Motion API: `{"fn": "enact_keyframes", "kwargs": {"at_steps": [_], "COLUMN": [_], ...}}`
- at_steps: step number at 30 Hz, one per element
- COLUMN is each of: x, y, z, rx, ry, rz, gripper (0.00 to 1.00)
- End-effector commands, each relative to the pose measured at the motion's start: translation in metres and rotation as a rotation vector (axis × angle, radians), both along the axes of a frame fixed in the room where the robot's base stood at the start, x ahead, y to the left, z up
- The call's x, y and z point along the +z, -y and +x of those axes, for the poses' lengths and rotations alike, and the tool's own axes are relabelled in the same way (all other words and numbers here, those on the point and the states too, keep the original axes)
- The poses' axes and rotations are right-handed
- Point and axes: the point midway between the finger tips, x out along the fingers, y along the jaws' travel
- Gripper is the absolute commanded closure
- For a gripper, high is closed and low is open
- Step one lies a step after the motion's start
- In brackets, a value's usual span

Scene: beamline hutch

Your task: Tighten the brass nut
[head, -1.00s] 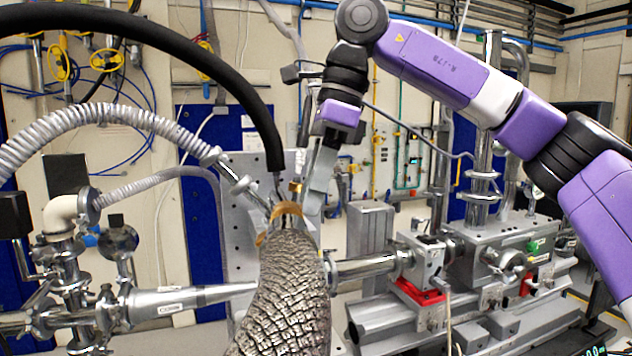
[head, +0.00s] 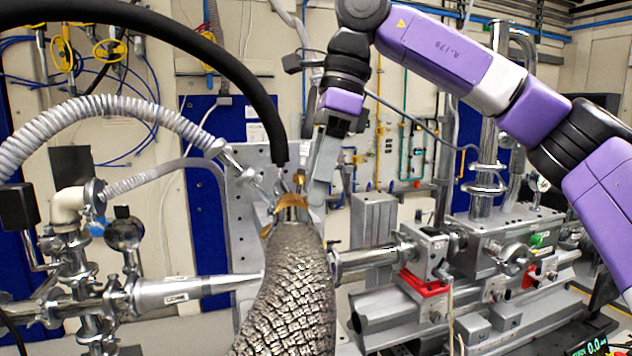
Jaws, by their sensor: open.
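The brass nut (head: 294,201) sits at the top of the dark, rough-textured sleeve (head: 290,285) in the head view, left of the picture's middle. It is a small gold-coloured piece with a part jutting left. My gripper (head: 306,187) comes down from the upper right, with its grey finger at the nut's right side. The jaws are open. The far finger is hard to make out, and I cannot tell whether either finger touches the nut.
A thick black hose (head: 225,75) arches over and ends just above the nut. A ribbed metal hose (head: 100,118) and a steel cone (head: 200,288) lie to the left. A steel tube (head: 368,261) and instrument block (head: 428,253) stand close on the right.

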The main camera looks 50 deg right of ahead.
Motion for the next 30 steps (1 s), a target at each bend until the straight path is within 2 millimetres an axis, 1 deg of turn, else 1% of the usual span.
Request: {"fn": "enact_keyframes", "kwargs": {"at_steps": [1,5,7,15,18,21,24,30], "x": [0.008,0.032,0.025,0.025,0.025,0.025,0.025,0.025], "y": [0.001,0.006,0.020,0.068,0.082,0.093,0.099,0.104], "z": [-0.001,-0.004,-0.013,-0.048,-0.058,-0.066,-0.071,-0.074], "rx": [-0.001,-0.002,-0.006,-0.004,-0.004,-0.003,-0.002,0.000], "ry": [0.001,0.003,0.001,0.001,0.001,0.001,0.003,0.001], "rz": [0.000,-0.001,0.002,0.001,0.001,0.000,0.000,0.000], "gripper": [0.47,0.47,0.47,0.47,0.47,0.47,0.47,0.47]}}
